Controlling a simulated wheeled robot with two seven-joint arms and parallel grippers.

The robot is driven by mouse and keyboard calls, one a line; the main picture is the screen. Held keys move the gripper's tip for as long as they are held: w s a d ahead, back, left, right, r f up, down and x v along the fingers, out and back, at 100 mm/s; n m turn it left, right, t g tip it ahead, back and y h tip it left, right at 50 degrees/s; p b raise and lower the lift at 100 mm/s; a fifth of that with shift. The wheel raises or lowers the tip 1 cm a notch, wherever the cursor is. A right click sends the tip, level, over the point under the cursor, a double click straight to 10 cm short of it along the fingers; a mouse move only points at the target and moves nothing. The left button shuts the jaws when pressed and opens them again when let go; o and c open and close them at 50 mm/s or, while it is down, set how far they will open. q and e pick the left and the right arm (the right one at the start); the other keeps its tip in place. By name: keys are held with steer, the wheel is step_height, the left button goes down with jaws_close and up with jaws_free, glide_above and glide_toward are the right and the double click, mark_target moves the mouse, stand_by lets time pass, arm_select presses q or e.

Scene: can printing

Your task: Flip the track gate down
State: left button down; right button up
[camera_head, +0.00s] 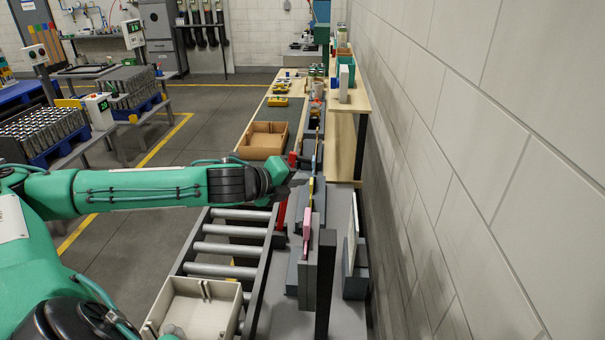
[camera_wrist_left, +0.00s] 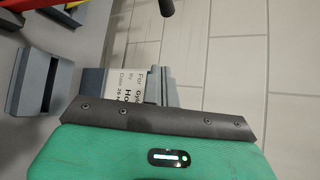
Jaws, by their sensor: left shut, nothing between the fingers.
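My left arm reaches in from the left, and my left gripper (camera_head: 290,182) is over the far end of the roller track (camera_head: 228,247). The gripper is shut and empty. A narrow red upright piece (camera_head: 281,214) stands at the track's right side just below the gripper; I cannot tell whether it is the track gate. My gripper and wrist hide part of that area. The left wrist view shows the green gripper body (camera_wrist_left: 160,152) with its dark edge, but no clear view of the gate. My right gripper is out of view.
A beige tray (camera_head: 196,306) sits on the near rollers. Grey stands with coloured pieces (camera_head: 308,220) line the bench to the right, beside the white wall (camera_head: 480,150). The left wrist view shows a printed sign (camera_wrist_left: 127,88).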

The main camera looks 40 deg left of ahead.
arm_select(q)
steer(key=w+a+f+p, duration=0.1)
steer(key=w+a+p, duration=0.1)
steer(key=w+p, duration=0.4)
steer(key=shift+a+x, duration=0.2)
steer(key=shift+x, duration=0.95)
steer(key=shift+w+r, duration=0.1)
